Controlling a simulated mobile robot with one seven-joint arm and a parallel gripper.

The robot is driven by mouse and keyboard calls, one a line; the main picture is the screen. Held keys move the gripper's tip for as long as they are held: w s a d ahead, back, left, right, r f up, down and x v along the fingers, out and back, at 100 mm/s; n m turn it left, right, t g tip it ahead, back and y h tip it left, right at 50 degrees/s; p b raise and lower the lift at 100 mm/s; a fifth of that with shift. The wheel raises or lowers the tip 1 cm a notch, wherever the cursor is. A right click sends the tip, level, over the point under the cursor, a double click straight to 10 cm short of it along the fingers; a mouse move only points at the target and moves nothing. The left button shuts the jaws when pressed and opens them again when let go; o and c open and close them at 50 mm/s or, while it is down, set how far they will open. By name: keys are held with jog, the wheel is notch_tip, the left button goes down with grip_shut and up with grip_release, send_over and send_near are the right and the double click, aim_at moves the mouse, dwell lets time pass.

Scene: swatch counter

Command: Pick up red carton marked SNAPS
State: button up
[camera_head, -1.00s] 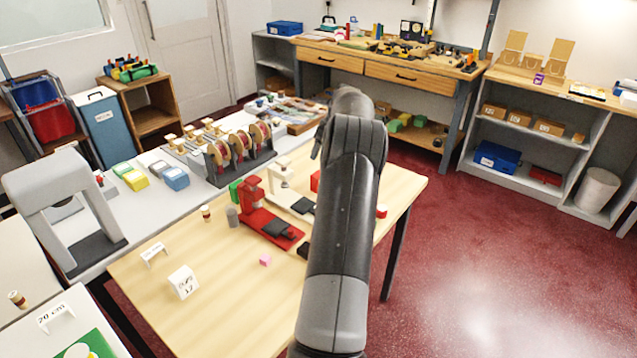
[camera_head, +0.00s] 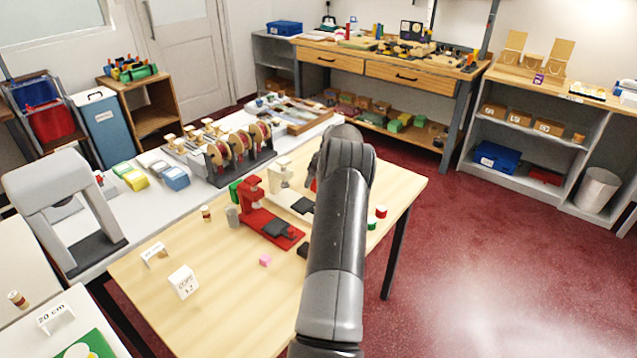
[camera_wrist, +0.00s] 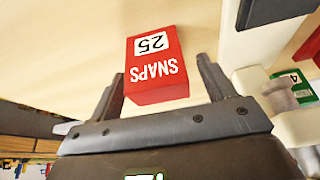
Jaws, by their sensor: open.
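The red carton marked SNAPS (camera_wrist: 157,85), with a white "25" label on one face, shows in the wrist view. The open fingers of my gripper (camera_wrist: 161,70) lie on either side of it, with a gap visible at each side. I cannot tell how deep the carton sits between them. In the head view my own arm hides my gripper. A small red patch (camera_head: 313,185) shows at the arm's left edge; I cannot tell if it is the carton.
A red press (camera_head: 262,215) and a cream press (camera_head: 287,190) stand on the wooden table (camera_head: 215,310) left of my arm. A small red block (camera_head: 381,211) and a green one (camera_head: 372,223) lie right of it. A pink block (camera_head: 265,260) lies nearer the front.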

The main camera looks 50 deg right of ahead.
jog(key=shift+w+f, duration=0.15)
jog(key=shift+f, duration=0.1)
jog(key=c, duration=1)
jog(key=shift+c, duration=0.3)
jog(key=shift+r, duration=0.2)
